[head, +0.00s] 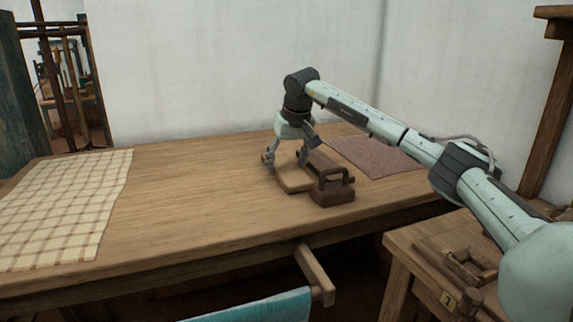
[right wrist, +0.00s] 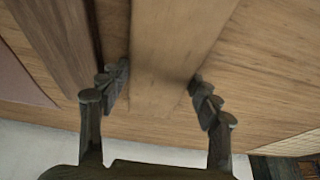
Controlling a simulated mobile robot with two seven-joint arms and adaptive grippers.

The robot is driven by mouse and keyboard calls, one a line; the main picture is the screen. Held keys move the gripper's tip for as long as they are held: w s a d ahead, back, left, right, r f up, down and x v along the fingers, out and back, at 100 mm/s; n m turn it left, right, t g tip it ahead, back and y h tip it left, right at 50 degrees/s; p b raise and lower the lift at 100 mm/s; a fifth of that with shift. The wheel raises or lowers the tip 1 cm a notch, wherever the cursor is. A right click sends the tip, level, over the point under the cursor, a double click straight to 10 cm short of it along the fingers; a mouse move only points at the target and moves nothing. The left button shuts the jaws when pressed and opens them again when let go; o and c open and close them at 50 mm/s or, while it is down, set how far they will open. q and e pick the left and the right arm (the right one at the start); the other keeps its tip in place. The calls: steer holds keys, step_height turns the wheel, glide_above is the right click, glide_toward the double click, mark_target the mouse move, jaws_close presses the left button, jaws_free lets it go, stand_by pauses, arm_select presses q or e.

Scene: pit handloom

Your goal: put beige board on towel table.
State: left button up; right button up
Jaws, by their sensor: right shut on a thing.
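The beige board (head: 296,184) is a flat, light wooden piece at the middle of the long wooden table (head: 190,190). My right gripper (head: 285,164) points down over it, shut on its sides. In the right wrist view the board (right wrist: 175,50) runs between the two fingers (right wrist: 160,88). I cannot tell whether the board touches the tabletop or sits slightly above it. A cream checked towel (head: 65,208) covers the left end of this table. My left gripper is not in view.
A dark brown wooden block with a handle (head: 332,192) stands close beside the board on the right. A reddish cloth (head: 372,157) lies behind it. A smaller table (head: 400,255) holds wooden tools at front right. The tabletop left of the board is clear.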

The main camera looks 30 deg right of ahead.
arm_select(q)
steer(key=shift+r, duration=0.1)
arm_select(e)
steer(key=shift+f, duration=0.1)
steer(key=o, duration=1.1)
steer(key=shift+c, duration=0.2)
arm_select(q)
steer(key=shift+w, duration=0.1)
arm_select(e)
steer(key=o, duration=0.3)
steer(key=shift+o, duration=0.2)
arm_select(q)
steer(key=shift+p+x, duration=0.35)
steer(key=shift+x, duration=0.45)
arm_select(e)
steer(key=v, duration=1.2)
